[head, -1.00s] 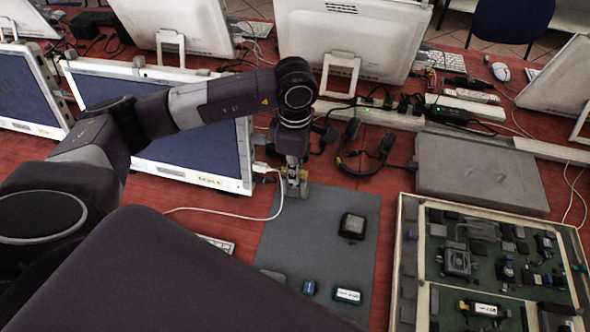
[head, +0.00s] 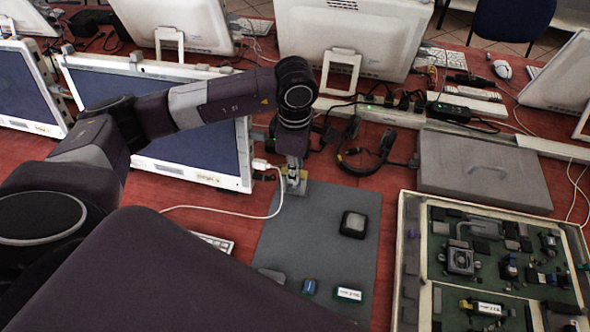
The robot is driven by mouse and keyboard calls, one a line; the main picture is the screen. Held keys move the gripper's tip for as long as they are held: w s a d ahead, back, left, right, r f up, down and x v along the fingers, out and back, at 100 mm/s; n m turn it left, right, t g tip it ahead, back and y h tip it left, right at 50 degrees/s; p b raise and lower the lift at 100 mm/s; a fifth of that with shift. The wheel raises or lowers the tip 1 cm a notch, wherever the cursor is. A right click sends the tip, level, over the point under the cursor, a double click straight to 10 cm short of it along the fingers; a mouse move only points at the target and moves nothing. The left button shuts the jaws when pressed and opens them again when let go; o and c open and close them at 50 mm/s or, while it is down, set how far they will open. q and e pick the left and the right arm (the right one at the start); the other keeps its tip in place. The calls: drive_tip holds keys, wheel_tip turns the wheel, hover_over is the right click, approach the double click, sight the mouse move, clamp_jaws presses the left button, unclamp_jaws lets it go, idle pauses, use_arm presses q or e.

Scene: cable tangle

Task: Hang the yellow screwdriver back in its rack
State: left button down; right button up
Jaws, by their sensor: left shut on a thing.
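My left gripper (head: 294,183) points down at the far left corner of the grey mat (head: 305,240). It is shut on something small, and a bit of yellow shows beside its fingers. This may be the yellow screwdriver, but its shape is mostly hidden by the fingers. I cannot make out the rack for sure; pale upright parts show around the fingertips. My right gripper is not in view.
A dark square box (head: 354,223), a small blue item (head: 309,286) and a white-labelled block (head: 348,294) lie on the mat. An open tray of circuit boards (head: 402,262) stands right, a grey case (head: 480,170) behind it. A white cable (head: 225,213) and a headset (head: 366,152) lie nearby.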

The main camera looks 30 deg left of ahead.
use_arm(q)
drive_tip(key=c, duration=1.9)
unclamp_jaws()
wheel_tip(320, 180, up, 12)
wheel_tip(320, 180, up, 6)
drive_tip(key=p, duration=0.3)
drive_tip(key=shift+p, duration=0.3)
